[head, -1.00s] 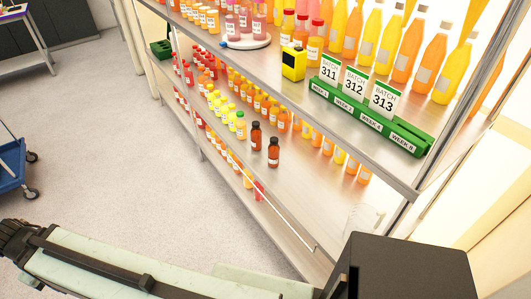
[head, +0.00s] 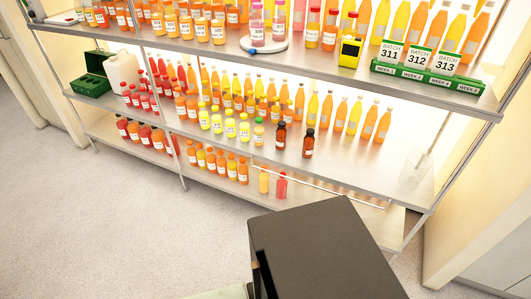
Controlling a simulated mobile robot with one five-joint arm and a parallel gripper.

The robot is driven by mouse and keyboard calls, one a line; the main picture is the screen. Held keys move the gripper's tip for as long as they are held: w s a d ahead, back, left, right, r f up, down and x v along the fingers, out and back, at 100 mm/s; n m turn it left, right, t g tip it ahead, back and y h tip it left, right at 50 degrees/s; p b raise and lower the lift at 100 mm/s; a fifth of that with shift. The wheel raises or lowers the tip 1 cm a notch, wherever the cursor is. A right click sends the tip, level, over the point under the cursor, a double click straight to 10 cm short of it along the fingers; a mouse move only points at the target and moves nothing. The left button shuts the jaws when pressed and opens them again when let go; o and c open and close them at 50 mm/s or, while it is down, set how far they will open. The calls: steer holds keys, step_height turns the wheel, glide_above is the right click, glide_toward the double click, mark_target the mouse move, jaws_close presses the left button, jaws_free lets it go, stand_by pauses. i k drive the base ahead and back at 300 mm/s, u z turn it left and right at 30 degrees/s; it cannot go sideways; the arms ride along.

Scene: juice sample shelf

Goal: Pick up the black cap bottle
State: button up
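Two small brown bottles with black caps stand upright on the middle shelf, near its front edge. The left brown bottle (head: 281,136) is beside a green-capped bottle. The right brown bottle (head: 308,144) stands a little apart from it, with open shelf to its right. Both have white labels.
The middle shelf (head: 365,165) has clear room on its right. Yellow and orange bottles (head: 230,128) stand left of the brown ones, with tall orange bottles behind. The upper shelf holds a green batch rack (head: 425,78) and a yellow device (head: 350,50). Floor (head: 100,220) is clear at left.

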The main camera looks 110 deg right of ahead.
mark_target(310, 138)
steer(key=z, duration=0.05)
steer(key=i, duration=0.75)
steer(key=z, duration=3.65)
steer(key=i, duration=1.5)
steer(key=u, duration=0.1)
